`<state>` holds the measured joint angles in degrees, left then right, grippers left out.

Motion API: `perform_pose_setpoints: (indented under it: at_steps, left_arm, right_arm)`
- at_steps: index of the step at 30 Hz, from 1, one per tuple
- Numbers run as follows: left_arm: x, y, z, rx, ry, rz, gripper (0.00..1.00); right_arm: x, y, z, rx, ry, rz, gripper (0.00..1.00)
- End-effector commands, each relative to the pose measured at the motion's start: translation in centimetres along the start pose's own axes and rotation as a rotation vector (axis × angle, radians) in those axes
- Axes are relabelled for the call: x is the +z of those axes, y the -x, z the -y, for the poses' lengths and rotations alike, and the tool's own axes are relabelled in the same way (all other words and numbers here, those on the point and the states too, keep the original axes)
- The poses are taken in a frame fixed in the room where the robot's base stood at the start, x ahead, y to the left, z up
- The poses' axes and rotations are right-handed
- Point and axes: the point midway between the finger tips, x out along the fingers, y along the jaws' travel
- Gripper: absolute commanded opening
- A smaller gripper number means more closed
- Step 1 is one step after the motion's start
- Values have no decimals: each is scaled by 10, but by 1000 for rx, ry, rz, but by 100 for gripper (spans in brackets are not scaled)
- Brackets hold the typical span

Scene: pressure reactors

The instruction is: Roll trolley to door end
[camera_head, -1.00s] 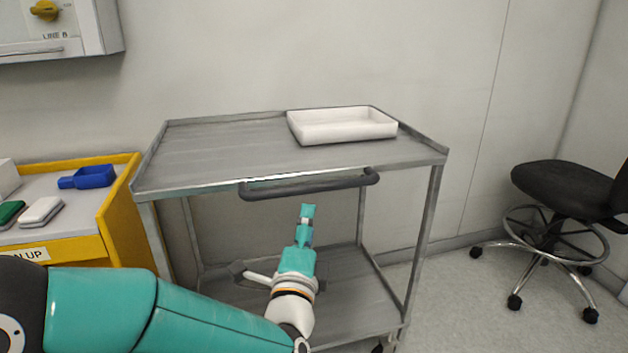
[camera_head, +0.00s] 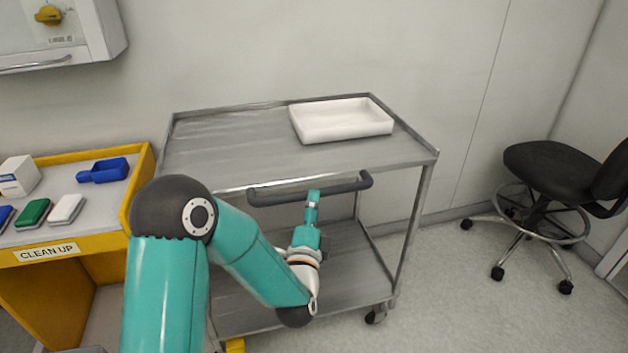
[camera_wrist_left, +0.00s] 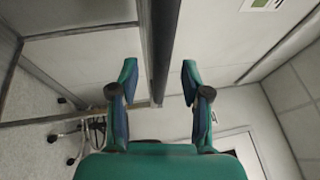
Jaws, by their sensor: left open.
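The grey metal trolley (camera_head: 225,148) stands against the back wall, with a top shelf, a lower shelf and a castor showing at the right. Its dark handle (camera_head: 275,196) runs along the near side of the top shelf. My left gripper (camera_head: 314,194) reaches up at the handle, right of its middle. In the left wrist view the gripper (camera_wrist_left: 158,68) is open, and the dark handle bar (camera_wrist_left: 159,45) passes between its fingers without a clear touch. The trolley's frame (camera_wrist_left: 80,33) shows at the left there. My right gripper is not in view.
A white tray (camera_head: 342,131) sits on the trolley's top. A yellow clean-up bench (camera_head: 105,238) with a blue scoop (camera_head: 103,171) stands close at the left. A black wheeled chair (camera_head: 550,168) is at the right, with clear floor between it and the trolley.

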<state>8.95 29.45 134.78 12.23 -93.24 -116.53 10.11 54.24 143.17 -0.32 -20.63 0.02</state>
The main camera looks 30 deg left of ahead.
Motion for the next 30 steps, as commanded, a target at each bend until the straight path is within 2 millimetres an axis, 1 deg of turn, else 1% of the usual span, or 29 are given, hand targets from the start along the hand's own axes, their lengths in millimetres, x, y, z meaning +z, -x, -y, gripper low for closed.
perform_pose_setpoints:
  at_steps: [1,3,7,12,19,20,27,28,30]
  left_arm:
    - [1,-11,4,1,-1,3,48]
    - [1,-21,3,0,-1,1,48]
    - [0,-34,1,1,-1,1,48]
    - [0,-41,0,1,-1,0,48]
    - [0,-41,0,1,-1,-1,48]
    - [0,-41,0,1,-1,-1,44]
    - [0,-41,0,1,-1,-1,4]
    - [0,-41,-1,1,-1,-1,0]
    - [0,-41,-1,2,-2,-1,0]
  right_arm:
    - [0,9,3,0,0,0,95]
    - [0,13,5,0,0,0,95]
    - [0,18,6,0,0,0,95]
    - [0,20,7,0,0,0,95]
    - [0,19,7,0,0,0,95]
    - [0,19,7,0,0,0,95]
    - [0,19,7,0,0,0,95]
    - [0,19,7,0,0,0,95]
    - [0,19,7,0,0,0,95]
